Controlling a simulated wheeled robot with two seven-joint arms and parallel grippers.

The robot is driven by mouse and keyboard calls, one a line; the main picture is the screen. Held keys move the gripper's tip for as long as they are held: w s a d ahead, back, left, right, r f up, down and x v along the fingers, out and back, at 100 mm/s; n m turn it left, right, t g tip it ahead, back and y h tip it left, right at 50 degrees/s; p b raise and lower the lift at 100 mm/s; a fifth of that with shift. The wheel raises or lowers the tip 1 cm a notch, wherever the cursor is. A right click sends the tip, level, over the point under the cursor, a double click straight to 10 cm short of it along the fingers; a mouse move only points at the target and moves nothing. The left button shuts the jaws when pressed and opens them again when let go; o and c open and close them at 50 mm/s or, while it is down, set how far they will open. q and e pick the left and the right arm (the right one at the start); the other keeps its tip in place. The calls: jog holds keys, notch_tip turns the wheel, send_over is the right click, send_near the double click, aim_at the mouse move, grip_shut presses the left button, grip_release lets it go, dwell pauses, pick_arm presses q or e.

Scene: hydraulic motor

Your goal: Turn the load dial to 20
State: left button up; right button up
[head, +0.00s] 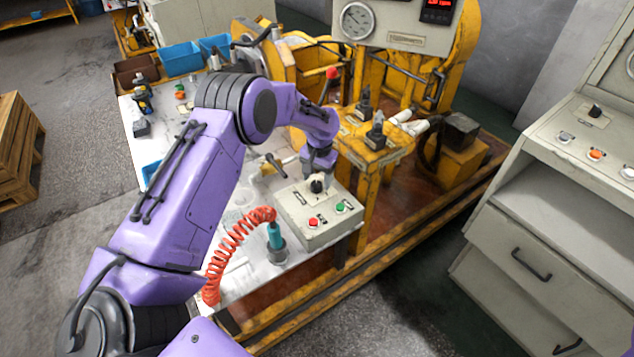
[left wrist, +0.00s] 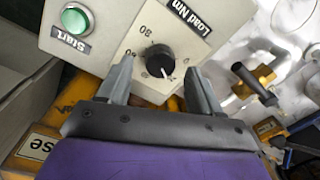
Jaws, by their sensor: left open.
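The load dial is a round black knob (head: 317,185) on top of a pale grey control box (head: 292,205), beside a red and a green button. In the left wrist view the knob (left wrist: 158,58) sits on a plate labelled "Load Nm", with printed numbers including 80 and 60. Its white pointer mark faces the lower right; the number there cannot be read. My left gripper (head: 318,172) is above the knob, pointing down. In the left wrist view its open fingers (left wrist: 159,68) stand on either side of the knob, with gaps showing. My right gripper is not in view.
A green Start button (left wrist: 76,18) is close to the dial. A coiled red hose (head: 235,245) stands left of the box. A red-tipped lever (head: 332,74) and yellow machine frame are behind. A grey console (head: 560,190) is at the right.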

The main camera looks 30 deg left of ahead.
aim_at(319, 184)
pick_arm(q)
notch_tip(319, 184, up, 8)
jog(key=shift+d+r+b, duration=0.2)
jog(key=shift+b, duration=0.25)
